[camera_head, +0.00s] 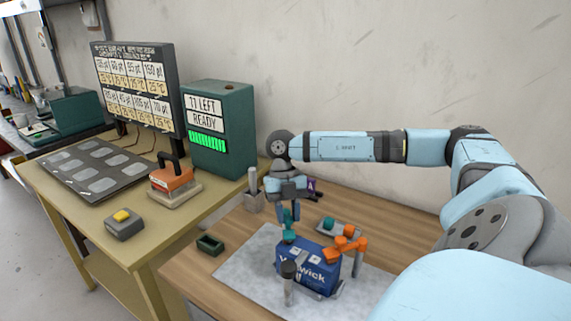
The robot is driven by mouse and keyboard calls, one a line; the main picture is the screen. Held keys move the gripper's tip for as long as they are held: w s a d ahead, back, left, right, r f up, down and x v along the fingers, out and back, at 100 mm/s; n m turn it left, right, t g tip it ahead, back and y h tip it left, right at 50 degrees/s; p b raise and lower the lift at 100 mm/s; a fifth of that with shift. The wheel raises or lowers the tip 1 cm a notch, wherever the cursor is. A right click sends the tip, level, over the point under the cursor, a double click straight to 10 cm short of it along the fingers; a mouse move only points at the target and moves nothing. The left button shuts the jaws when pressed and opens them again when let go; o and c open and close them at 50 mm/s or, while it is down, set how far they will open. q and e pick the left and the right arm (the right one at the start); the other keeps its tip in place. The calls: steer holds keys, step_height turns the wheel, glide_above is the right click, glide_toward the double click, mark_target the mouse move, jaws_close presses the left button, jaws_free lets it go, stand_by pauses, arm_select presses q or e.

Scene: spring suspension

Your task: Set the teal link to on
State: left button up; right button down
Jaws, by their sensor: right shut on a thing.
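My right gripper (289,218) points down over the far left edge of a blue block with white lettering (318,277). It is shut on a small teal part, which I take as the teal link (289,237), at the top of the block. The fingers partly hide the link, so I cannot tell its exact setting. An orange link (346,249) sits at the block's right side. A grey post with a dark cap (289,284) stands at the block's front left. My left gripper is not in view.
The block stands on a pale mat (242,271) on a wooden table. A green box (210,245) is at left, a grey holder (254,200) behind.

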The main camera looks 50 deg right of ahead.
steer(key=c, duration=0.9)
jaws_free()
steer(key=shift+o, duration=0.2)
steer(key=v, duration=1.4)
